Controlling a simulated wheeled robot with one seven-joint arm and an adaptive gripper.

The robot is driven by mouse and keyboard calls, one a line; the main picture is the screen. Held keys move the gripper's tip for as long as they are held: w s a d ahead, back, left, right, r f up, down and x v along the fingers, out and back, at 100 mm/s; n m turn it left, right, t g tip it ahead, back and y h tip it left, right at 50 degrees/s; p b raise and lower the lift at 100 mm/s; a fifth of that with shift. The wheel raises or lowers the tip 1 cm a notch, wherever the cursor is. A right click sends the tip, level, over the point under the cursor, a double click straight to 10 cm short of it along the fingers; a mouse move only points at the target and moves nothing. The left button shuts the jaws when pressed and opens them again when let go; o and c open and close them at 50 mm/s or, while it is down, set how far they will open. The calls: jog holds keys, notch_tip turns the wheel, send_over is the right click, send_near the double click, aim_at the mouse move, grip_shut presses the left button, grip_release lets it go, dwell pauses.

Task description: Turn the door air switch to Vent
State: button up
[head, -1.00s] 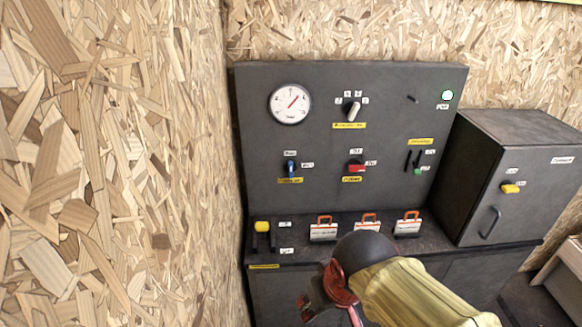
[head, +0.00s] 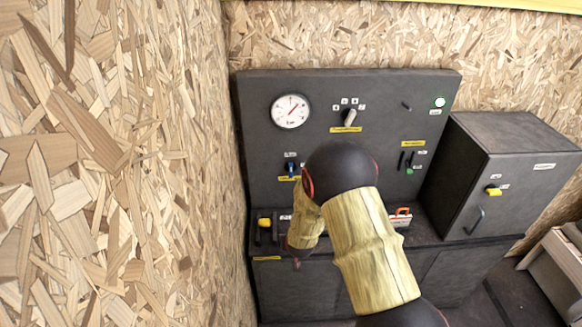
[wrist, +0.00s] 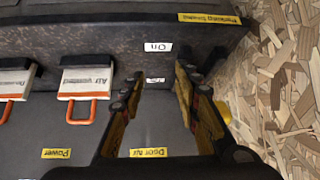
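The door air switch is a small blue-handled knob (head: 292,169) on the lower left of the upright dark panel, with a yellow label below it. The handle looks about upright; the head view is too small to read its position labels. In the wrist view the picture is upside down: the yellow Door Air label (wrist: 149,153) shows at the bottom, and the knob is not visible. My gripper (wrist: 158,95) is open and empty, its two fingers wide apart above the ledge. In the head view my arm hides most of it, below the knob.
The yellow-handled parking brake lever (head: 265,223) stands on the ledge, close beside one finger in the wrist view. A chipboard wall (head: 190,150) is close on the left. A dark cabinet (head: 510,170) stands at right.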

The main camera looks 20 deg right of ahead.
jog(key=w+d+r+t+h, duration=0.1)
jog(key=w+d+t, duration=0.2)
jog(key=w, duration=0.3)
jog(key=m+t+h, duration=0.1)
jog(key=t+h, duration=0.2)
jog(key=t, duration=0.4)
send_near(291, 171)
jog(key=w, duration=0.2)
jog(key=x, duration=0.7)
jog(key=shift+w+d, duration=0.25)
jog(key=shift+d, duration=0.15)
jog(key=shift+c, duration=0.6)
grip_shut()
